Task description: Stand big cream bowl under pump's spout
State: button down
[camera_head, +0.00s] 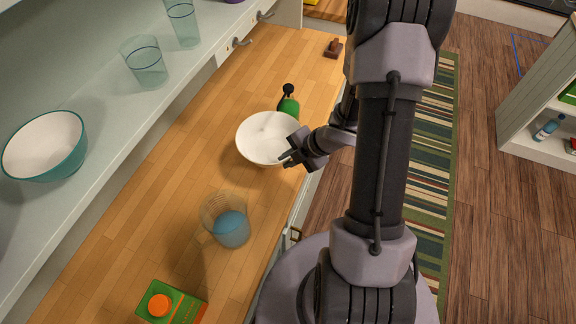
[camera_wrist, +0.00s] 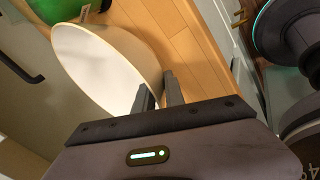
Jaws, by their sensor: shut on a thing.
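The big cream bowl (camera_head: 262,138) is over the wooden counter, near its right edge. My gripper (camera_head: 289,158) is shut on the bowl's near right rim. In the wrist view, my fingers (camera_wrist: 161,88) pinch the wall of the bowl (camera_wrist: 105,62). I cannot tell whether the bowl's base touches the counter. The green pump bottle (camera_head: 289,107) with a black head stands just behind the bowl, whose far rim is close to it. Part of the green bottle shows at the top of the wrist view (camera_wrist: 58,7). The spout's direction is too small to tell.
A teal bowl (camera_head: 45,160) and glasses (camera_head: 144,64) are on the shelf at left. A small brown item (camera_head: 333,48) lies farther back.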

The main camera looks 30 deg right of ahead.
jog(key=shift+f+b, duration=1)
jog(key=shift+f, duration=1)
jog(key=c, duration=1.4)
grip_release()
jog(key=shift+r, duration=0.15)
